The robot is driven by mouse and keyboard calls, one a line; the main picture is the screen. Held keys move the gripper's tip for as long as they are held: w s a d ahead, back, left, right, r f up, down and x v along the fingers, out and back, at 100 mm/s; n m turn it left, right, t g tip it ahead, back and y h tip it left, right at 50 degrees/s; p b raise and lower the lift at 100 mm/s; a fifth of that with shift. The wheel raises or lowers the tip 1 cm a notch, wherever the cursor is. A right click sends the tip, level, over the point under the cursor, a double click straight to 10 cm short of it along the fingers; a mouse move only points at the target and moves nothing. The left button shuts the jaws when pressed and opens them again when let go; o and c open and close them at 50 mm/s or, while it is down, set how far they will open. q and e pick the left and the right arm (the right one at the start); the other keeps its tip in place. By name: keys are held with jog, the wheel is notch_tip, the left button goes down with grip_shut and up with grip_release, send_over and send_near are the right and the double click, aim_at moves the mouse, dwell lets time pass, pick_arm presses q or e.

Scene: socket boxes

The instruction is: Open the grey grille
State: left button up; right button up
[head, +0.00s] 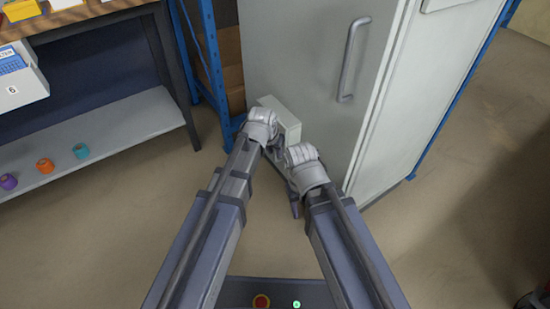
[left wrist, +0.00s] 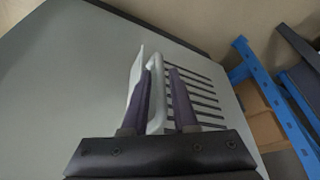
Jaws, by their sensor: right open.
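The grey grille (left wrist: 200,98), with several dark slots, shows in the left wrist view just right of the fingers. A pale upright bar handle (left wrist: 156,75) stands in front of it. My left gripper (left wrist: 160,70) has its two dark fingers closed in on both sides of this bar. In the head view, my left gripper (head: 277,150) is low against the cabinet, by a pale box-shaped part (head: 288,117); its fingers are mostly hidden by the wrist. My right gripper (head: 293,208) is open and empty, below the right wrist, clear of the cabinet.
The tall grey cabinet (head: 300,45) has a long bar handle (head: 352,60) higher up. A blue rack (head: 213,60) stands left of it. A workbench with a lower shelf (head: 100,128) holding several coloured rolls is at far left. The floor on the right (head: 450,230) is mostly clear.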

pick_arm(q)
jog(key=shift+w+d+f, duration=0.1)
jog(key=shift+w+f, duration=0.1)
jog(key=shift+f, duration=0.35)
jog(key=shift+c, duration=0.2)
grip_shut()
dwell(0.9)
